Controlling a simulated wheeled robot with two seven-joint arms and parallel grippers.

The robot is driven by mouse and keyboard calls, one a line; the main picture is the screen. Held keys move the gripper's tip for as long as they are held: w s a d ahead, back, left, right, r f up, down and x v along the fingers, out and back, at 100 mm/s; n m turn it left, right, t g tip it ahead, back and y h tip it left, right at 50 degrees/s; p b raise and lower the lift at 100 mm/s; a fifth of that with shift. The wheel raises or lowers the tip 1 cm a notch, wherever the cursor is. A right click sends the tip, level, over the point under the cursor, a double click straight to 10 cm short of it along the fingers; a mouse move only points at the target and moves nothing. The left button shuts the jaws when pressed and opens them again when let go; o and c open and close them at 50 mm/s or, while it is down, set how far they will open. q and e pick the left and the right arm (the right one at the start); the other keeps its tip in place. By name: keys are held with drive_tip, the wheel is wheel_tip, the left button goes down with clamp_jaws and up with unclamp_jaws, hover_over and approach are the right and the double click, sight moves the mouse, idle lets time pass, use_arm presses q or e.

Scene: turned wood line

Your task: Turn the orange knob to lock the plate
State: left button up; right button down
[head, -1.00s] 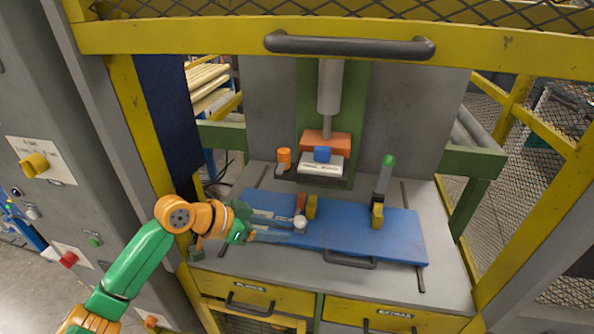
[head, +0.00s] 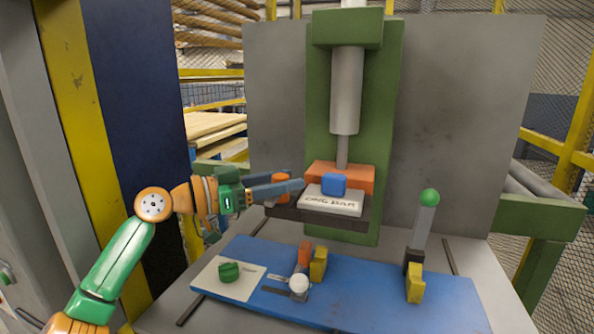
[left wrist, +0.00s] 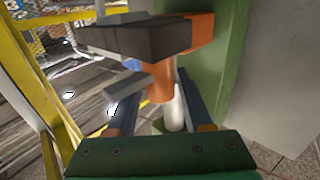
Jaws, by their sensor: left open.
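The orange knob (head: 280,187) is an upright cylinder at the left side of the press. The pale plate (head: 332,202), lettered "ONE BAR", lies on the dark press base under the orange press head (head: 348,175). A blue block (head: 334,184) is on the plate's far part. My right gripper is not in view.
Below lies a blue board (head: 370,305) with a green-handled clamp (head: 422,232), yellow blocks, a small orange block and a white ball knob (head: 299,285). A pale card with a green item (head: 229,272) is at its left. The green press column (head: 384,100) rises behind.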

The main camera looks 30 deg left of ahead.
use_arm(q)
drive_tip(key=shift+p+x, duration=0.4)
drive_tip(key=shift+x, duration=0.85)
drive_tip(key=shift+w, duration=0.15)
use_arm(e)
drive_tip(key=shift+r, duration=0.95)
use_arm(q)
clamp_jaws()
